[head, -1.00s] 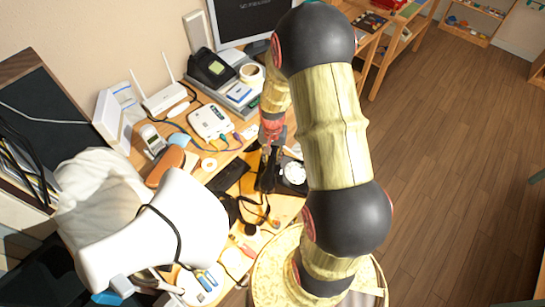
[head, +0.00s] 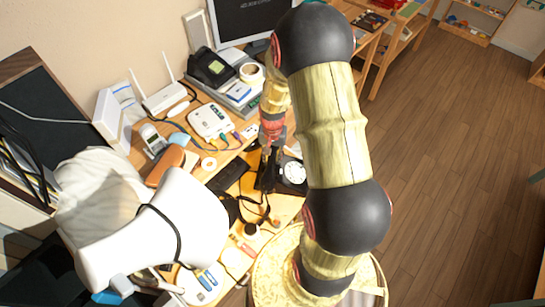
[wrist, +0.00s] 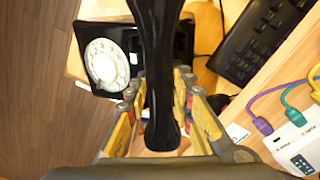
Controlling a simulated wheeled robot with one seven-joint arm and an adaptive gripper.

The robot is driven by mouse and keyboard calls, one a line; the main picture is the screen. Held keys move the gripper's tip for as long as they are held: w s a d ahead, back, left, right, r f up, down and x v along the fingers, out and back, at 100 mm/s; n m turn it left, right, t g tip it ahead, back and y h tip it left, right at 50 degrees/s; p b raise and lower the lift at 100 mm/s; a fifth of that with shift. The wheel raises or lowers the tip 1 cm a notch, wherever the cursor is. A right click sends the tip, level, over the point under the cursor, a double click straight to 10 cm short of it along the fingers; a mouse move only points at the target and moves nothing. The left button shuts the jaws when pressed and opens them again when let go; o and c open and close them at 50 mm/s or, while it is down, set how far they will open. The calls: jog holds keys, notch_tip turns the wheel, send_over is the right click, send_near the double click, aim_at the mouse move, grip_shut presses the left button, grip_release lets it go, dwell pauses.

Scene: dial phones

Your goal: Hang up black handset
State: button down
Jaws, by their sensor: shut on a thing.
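The black handset (wrist: 161,75) runs lengthwise through the wrist view, between the two fingers of my gripper (wrist: 162,98). My gripper is shut on it. The black dial phone (wrist: 108,58) with its white dial lies beyond and beside the handset in the wrist view, and the handset hides part of it. In the head view the phone (head: 292,173) sits on the desk, partly behind my arm, with the handset (head: 266,172) just left of its dial. I cannot tell whether the handset touches the phone.
A black keyboard (head: 228,176) lies left of the phone. A white box with coloured cables (head: 211,121) is farther back on the desk. A router (head: 165,97), card terminal (head: 211,68) and monitor (head: 250,18) stand behind. A white lamp-like object (head: 160,235) is at front left.

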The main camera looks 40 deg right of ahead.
jog(key=shift+f+b, duration=0.45)
jog(key=shift+f, duration=0.3)
jog(key=c, duration=1.5)
grip_release()
jog(key=shift+o, duration=0.2)
notch_tip(320, 180, up, 12)
